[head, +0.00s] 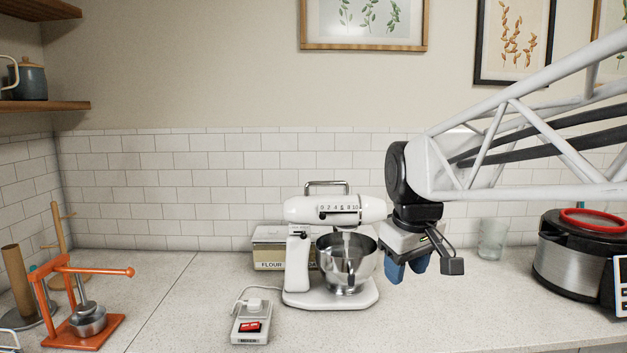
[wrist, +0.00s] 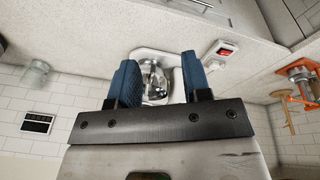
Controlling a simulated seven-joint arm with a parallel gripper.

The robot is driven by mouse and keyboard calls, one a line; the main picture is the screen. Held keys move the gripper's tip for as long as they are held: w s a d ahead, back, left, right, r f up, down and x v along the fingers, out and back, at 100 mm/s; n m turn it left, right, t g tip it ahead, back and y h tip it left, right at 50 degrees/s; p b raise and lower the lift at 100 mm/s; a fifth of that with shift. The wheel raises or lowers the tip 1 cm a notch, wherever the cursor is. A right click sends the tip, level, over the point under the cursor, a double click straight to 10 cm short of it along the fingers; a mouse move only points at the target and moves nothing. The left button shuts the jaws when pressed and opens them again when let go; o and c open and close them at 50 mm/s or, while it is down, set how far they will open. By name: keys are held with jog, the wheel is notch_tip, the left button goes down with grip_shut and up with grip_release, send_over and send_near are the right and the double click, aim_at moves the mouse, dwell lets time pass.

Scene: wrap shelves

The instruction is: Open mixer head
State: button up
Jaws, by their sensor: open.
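The white stand mixer (head: 335,209) stands on the counter with its head level over a metal bowl (head: 346,263). A dial scale shows on the side of the head, and a metal handle (head: 326,184) arches above it. My gripper (head: 407,267) is just right of the mixer, with blue fingers pointing down, apart from it in the picture. In the wrist view my gripper (wrist: 160,82) is open and empty. The bowl (wrist: 153,80) and part of the white mixer base (wrist: 150,54) show between and beyond the fingers; the mixer head is mostly hidden there.
A control box (head: 251,321) with a red switch sits front left of the mixer. A flour tin (head: 268,249) is behind it. An orange press (head: 88,305) stands at far left. A glass (head: 493,240) and a round cooker (head: 575,262) are at right.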

jog(key=w+a+r+n, duration=0.3)
jog(key=w+r+n, duration=0.1)
jog(key=w, duration=1.1)
jog(key=w+a+r+n, duration=0.4)
jog(key=w, duration=1.1)
jog(key=w+a+r+n, duration=0.3)
jog(key=w+r+n, duration=0.1)
jog(key=w, duration=1.1)
jog(key=shift+w+a+n, duration=0.3)
jog(key=shift+w+n, duration=0.05)
jog(key=shift+n, duration=0.15)
jog(key=shift+f, duration=0.1)
jog(key=shift+x, duration=3.75)
jog(key=shift+s, duration=0.1)
grip_shut()
